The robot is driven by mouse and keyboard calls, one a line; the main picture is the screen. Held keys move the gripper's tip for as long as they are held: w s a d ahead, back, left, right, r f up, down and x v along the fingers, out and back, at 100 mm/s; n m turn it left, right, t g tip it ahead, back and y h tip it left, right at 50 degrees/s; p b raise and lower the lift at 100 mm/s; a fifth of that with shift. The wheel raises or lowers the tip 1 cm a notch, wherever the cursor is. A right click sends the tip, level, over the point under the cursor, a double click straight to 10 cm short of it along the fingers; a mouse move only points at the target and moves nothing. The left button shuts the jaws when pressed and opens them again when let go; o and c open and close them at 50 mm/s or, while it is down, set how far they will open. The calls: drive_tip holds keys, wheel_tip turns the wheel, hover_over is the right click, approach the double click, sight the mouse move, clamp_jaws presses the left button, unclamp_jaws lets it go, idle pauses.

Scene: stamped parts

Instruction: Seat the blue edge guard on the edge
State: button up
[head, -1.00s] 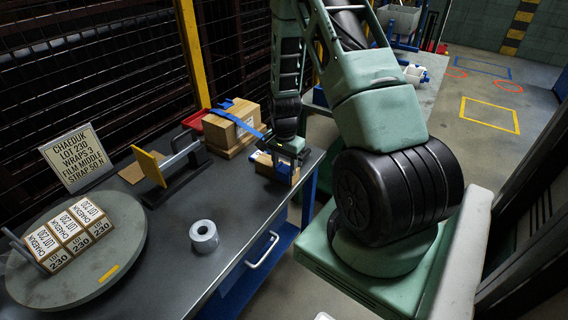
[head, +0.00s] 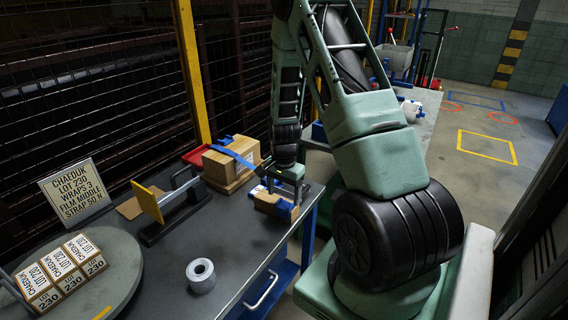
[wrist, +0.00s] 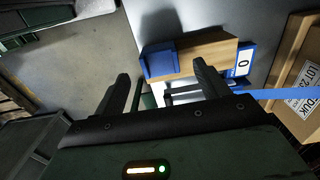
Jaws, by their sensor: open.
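The blue edge guard (wrist: 160,60) sits at one end of a wooden block, over its end edge; I cannot tell if it is fully down. In the head view it shows as a blue piece (head: 285,211) on the block's near right end. The wooden block (wrist: 205,54) lies at the table's right end, and it also shows in the head view (head: 266,203). My gripper (wrist: 160,71) is open and empty, with its fingertips apart on either side of the guard and short of it. In the head view my gripper (head: 288,180) is just above the block.
A cardboard box (head: 232,162) with a blue strap (head: 238,156) stands left of the block.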

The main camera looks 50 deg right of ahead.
wheel_tip(320, 180, up, 14)
idle(0.3)
drive_tip(key=a+r+n+y, duration=0.15)
drive_tip(key=a+n, duration=0.35)
drive_tip(key=a, duration=0.7)
drive_tip(key=a+r+n+h, duration=0.15)
drive_tip(key=a+n, duration=0.35)
drive_tip(key=a, duration=0.7)
drive_tip(key=s+a+r+n, duration=0.2)
drive_tip(key=s+a+n, duration=1.2)
drive_tip(key=s+a, duration=0.2)
drive_tip(key=shift+s+a+r+n+y, duration=0.3)
drive_tip(key=shift+s+a+r+n, duration=0.1)
drive_tip(key=shift+s, duration=0.2)
